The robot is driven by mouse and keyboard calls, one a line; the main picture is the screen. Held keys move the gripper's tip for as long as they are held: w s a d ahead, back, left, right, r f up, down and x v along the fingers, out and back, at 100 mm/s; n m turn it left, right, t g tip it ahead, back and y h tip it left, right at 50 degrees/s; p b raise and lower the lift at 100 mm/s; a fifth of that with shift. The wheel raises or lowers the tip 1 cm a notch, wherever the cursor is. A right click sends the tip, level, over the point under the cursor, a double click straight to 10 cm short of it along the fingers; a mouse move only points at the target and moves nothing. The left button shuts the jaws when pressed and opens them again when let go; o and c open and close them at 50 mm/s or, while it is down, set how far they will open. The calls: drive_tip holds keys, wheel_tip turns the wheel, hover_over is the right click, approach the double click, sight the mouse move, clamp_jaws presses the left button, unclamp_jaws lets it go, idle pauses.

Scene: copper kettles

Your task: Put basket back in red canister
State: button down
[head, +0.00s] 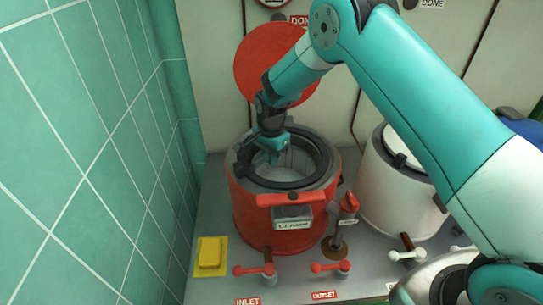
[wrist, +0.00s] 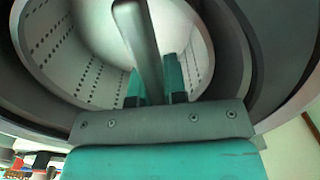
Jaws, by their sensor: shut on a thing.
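The red canister (head: 270,220) stands in the middle of the counter, its dark-rimmed mouth open and its round red lid (head: 262,60) raised behind it. My gripper (head: 273,152) points down into the mouth. In the wrist view the fingers (wrist: 158,88) are shut on the grey bar handle (wrist: 143,50) of the basket. The basket's pale perforated wall (wrist: 62,50) shows there, with the dark canister rim (wrist: 232,60) around it. In the head view the basket (head: 283,172) shows only as a pale inside within the mouth. I cannot tell whether it rests on the bottom.
A white canister (head: 385,200) stands close on the right, partly behind my arm. A red valve post (head: 343,215) and red-handled taps (head: 268,270) stand in front. A yellow block (head: 210,254) lies front left. A green tiled wall (head: 90,150) bounds the left.

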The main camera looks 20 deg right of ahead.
drive_tip(key=shift+a+f+b, duration=0.1)
drive_tip(key=shift+f+b, duration=0.25)
drive_tip(key=shift+f, duration=0.3)
drive_tip(key=c, duration=1.1)
unclamp_jaws()
wheel_tip(320, 180, up, 17)
drive_tip(key=b, duration=0.1)
drive_tip(key=shift+r, duration=0.2)
drive_tip(key=shift+s+r, duration=0.1)
drive_tip(key=s+a+r+n+y, duration=0.1)
drive_tip(key=s+r+n, duration=0.4)
drive_tip(key=s, duration=0.3)
drive_tip(key=s+r+n+y, duration=0.1)
drive_tip(key=s+r+n, duration=0.3)
drive_tip(key=s, duration=0.3)
drive_tip(key=s+r+n+y+p, duration=0.1)
drive_tip(key=s+n, duration=0.8)
drive_tip(key=s, duration=1)
drive_tip(key=shift+s+a+y, duration=0.25)
drive_tip(key=shift+s+y, duration=0.1)
drive_tip(key=shift+y, duration=0.25)
